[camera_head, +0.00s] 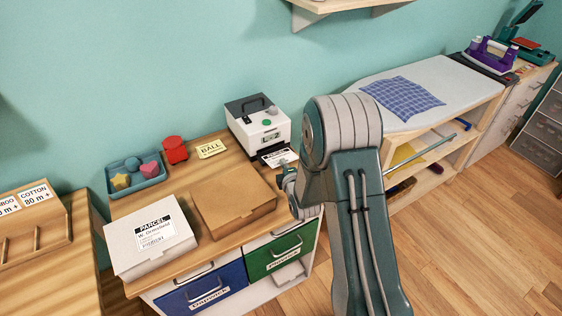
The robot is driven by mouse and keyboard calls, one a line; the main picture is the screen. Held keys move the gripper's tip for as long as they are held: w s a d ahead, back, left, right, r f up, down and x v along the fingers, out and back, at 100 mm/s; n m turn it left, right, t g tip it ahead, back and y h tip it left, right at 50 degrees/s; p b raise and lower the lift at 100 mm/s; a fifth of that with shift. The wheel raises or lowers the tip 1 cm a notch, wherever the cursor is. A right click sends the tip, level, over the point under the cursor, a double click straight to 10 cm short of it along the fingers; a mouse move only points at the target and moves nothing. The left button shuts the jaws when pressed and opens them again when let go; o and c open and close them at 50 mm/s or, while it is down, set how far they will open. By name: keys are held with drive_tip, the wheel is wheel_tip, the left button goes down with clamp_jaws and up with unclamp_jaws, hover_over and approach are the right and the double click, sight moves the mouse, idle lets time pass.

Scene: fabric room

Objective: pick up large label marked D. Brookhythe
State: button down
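A white label (279,157) with a black band lies at the front of the label printer (259,122) on the wooden table. Its print is too small for me to read, so I cannot tell whether it says D. Brookhythe. My gripper (286,179) is beside the right end of the brown box, just in front of this label. My arm hides most of the gripper, and I cannot see its fingertips clearly. Another white label (155,235), headed PARCEL with a different name, is on the white box (136,257) at the left.
A brown box (232,205) lies at the table's front. Behind it are a blue tray (119,191) of shapes, a red container (174,150) and a yellow BALL card (211,149). Blue and green drawers (205,289) are below. An ironing board (435,88) stands right.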

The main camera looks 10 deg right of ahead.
drive_tip(key=r+v, duration=0.1)
drive_tip(key=v, duration=0.9)
drive_tip(key=shift+s+r, duration=0.2)
drive_tip(key=shift+r, duration=0.05)
